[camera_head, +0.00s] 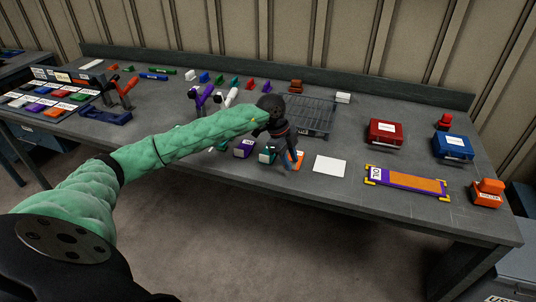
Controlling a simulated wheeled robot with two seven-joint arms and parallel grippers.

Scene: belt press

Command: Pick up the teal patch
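A small teal block with a white label (267,155) sits on the workbench near its front edge, just left of my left gripper. It may be the teal patch; its shape is too small to be sure. Another bit of teal shows farther left, mostly behind my arm. My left gripper (287,155) points down over the bench, beside the teal block and over an orange piece (297,161). Its dark fingers are small and overlap the things behind, so I cannot tell their opening. I see nothing lifted. My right gripper is not in view.
A purple labelled block (244,149) stands left of the teal one. A wire basket (312,113) is behind the gripper. A white sheet (329,166), an orange strip in a purple frame (407,182), and red (385,132) and blue boxes (453,145) are to the right.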

